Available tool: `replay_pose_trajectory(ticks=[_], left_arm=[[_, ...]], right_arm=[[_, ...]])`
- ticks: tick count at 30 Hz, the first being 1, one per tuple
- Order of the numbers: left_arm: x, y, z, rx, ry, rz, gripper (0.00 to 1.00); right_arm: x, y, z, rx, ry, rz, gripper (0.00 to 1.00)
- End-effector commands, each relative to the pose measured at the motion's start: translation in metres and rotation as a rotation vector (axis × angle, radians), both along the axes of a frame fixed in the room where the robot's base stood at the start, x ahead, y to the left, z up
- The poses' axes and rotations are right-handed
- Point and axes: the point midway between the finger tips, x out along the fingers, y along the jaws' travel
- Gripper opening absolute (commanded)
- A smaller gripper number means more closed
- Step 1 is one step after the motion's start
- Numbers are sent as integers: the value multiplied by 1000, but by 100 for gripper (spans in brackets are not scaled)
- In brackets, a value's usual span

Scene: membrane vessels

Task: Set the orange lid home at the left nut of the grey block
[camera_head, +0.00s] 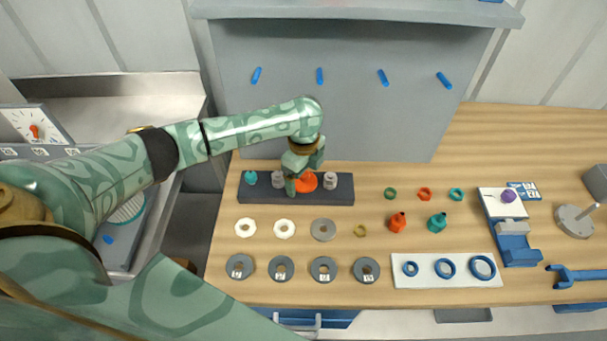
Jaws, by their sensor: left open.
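The dark grey block (342,192) lies across the back of the wooden bench. On it, from left to right, stand a teal piece (250,177), a light grey nut (278,180), the orange lid (309,182) and another light grey nut (330,181). My left gripper (299,184) reaches down from above the block and is open at the orange lid, with a finger on its left side. The fingers hide part of the lid, and I cannot tell whether they touch it or what lies under it. My right gripper is not in view.
A white board (427,283) holds blue rings. A grey panel (380,120) rises behind the block.

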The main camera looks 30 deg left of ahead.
Motion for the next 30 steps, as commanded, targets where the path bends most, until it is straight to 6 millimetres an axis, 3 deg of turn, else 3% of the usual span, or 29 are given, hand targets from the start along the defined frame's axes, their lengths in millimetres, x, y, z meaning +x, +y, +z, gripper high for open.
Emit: replay_pose_trajectory(ticks=[9, 15, 30], left_arm=[[1, 0, 75, 0, -5, 0, 86], [1, 0, 106, 1, -2, -1, 86], [0, 0, 113, 0, 1, 0, 86]], right_arm=[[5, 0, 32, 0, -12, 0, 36], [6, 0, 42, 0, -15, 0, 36], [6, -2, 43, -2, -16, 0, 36]])
